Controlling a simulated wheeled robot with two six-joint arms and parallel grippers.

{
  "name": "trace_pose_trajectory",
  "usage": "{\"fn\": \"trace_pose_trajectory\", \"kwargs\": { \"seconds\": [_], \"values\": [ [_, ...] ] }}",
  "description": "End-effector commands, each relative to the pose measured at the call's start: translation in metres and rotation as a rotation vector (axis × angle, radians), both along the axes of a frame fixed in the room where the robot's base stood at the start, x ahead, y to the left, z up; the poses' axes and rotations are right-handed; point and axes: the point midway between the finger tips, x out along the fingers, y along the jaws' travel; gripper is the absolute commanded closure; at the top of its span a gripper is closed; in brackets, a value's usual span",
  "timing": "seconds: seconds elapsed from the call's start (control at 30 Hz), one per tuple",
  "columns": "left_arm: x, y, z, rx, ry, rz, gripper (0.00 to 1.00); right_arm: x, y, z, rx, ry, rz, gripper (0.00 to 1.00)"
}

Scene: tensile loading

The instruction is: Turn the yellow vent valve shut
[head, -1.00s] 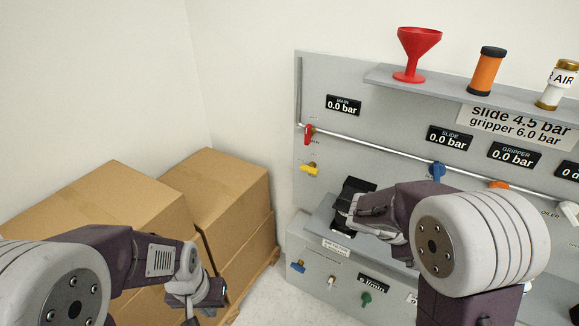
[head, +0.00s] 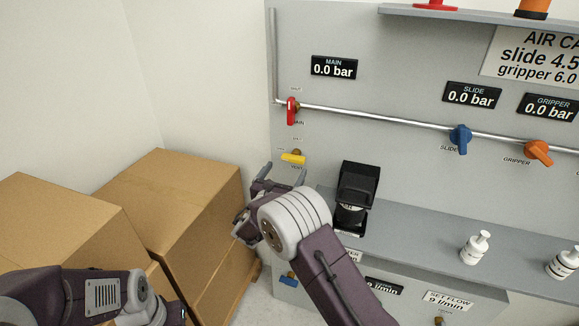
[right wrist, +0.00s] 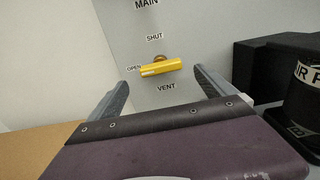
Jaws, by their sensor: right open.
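The yellow vent valve (head: 293,157) is on the grey panel, below the red main valve. In the right wrist view its yellow handle (right wrist: 160,68) lies nearly level, its left end by the OPEN label; the SHUT label is above it and the VENT label below. My right gripper (head: 284,172) is open and empty, just in front of and slightly below the valve in the head view. In the right wrist view its two fingers stand on either side of the handle, apart from it. My left arm (head: 90,295) is at the bottom left; its fingers do not show.
The red main valve (head: 291,111) hangs from the pipe just above. A black device (head: 356,185) stands on the ledge (head: 415,228) right of my right gripper. Cardboard boxes (head: 180,195) fill the left. Blue (head: 460,139) and orange (head: 538,151) valves are farther right.

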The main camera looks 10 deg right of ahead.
Motion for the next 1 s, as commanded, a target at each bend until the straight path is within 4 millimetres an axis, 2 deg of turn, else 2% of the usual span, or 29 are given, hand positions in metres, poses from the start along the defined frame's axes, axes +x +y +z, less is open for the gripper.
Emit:
{"fn": "trace_pose_trajectory", "kwargs": {
  "seconds": [0.1, 0.23, 0.57, 0.67, 0.8, 1.0],
  "values": [
    [0.0, 0.0, -0.005, 0.0, 0.0, 0.0, 1.0, 0.02, -0.015, -0.002, 0.001, -0.002, -0.003, 0.05],
    [0.0, 0.0, -0.007, 0.0, 0.0, 0.0, 1.0, 0.036, -0.025, -0.001, 0.0, -0.001, -0.002, 0.05],
    [0.0, 0.0, -0.007, 0.0, 0.0, 0.0, 1.0, 0.043, -0.03, 0.0, -0.001, 0.001, -0.001, 0.05],
    [0.0, 0.0, -0.007, 0.0, 0.0, 0.0, 1.0, 0.043, -0.029, 0.0, -0.001, 0.001, -0.001, 0.28],
    [0.0, 0.0, -0.007, 0.0, 0.0, 0.0, 1.0, 0.042, -0.029, 0.0, 0.0, 0.001, 0.0, 0.67],
    [0.0, 0.0, -0.01, 0.0, 0.0, 0.0, 1.0, 0.042, -0.029, -0.001, 0.009, -0.006, 0.0, 0.68]
  ]
}}
